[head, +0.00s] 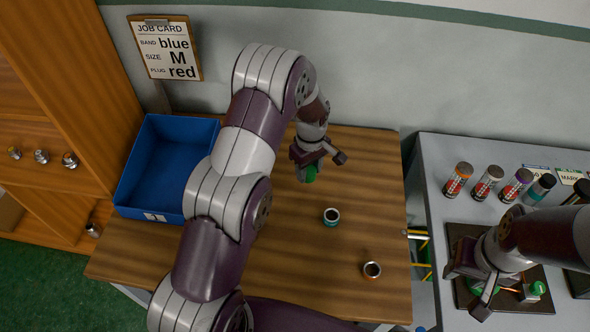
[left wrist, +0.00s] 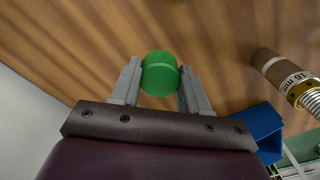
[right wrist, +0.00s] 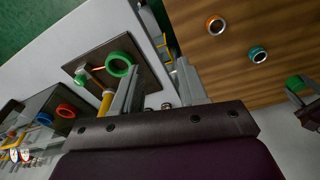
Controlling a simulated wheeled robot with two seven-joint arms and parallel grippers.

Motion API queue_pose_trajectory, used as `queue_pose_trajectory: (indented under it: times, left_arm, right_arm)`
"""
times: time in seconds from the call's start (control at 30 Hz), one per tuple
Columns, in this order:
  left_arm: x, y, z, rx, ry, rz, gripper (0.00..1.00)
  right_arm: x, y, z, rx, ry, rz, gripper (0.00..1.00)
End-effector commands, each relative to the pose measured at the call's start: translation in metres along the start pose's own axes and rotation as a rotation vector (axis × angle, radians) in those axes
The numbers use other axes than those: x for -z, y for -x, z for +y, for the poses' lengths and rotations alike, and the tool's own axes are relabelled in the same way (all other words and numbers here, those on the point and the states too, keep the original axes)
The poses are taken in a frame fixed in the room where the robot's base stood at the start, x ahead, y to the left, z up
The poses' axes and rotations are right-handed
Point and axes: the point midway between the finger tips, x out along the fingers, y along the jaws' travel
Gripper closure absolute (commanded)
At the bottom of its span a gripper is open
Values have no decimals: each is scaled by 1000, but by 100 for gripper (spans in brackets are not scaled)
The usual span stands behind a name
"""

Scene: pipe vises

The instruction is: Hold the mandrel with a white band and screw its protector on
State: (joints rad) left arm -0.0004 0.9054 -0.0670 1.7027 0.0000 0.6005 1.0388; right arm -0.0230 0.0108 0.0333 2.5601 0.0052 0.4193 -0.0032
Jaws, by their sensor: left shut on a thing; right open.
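My left gripper (head: 318,160) is shut on a green cylindrical cap (head: 308,174) above the wooden table; the cap sits between both fingertips in the left wrist view (left wrist: 160,73). My right gripper (head: 468,288) is open over the grey bench, above a dark board (right wrist: 92,60). A green ring (right wrist: 118,65) shows beside its left finger.
A teal-banded ring-topped piece (head: 331,217) and an orange-banded one (head: 372,270) stand on the table (head: 275,285). A blue bin (head: 150,175) is at the left. Several banded cylinders (head: 488,183) stand on the grey bench (head: 440,165). A job card (head: 167,50) reads blue, M, red.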

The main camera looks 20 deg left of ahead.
Motion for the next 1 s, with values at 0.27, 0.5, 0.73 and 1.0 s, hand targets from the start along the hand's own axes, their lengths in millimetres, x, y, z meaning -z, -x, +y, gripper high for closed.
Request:
queue_pose_trajectory:
  times: [0.27,0.5,0.73,1.0]
  left_arm:
    - [-34,20,4,-1,-1,0,83]
    - [-40,24,4,0,1,0,83]
    - [-40,24,5,0,1,0,83]
    - [-41,25,5,0,-16,0,83]
  right_arm:
    - [-1,-11,0,0,0,0,57]
    - [-1,-12,0,0,0,0,57]
    - [-1,-11,0,0,0,0,57]
    - [2,-13,1,-4,8,8,24]
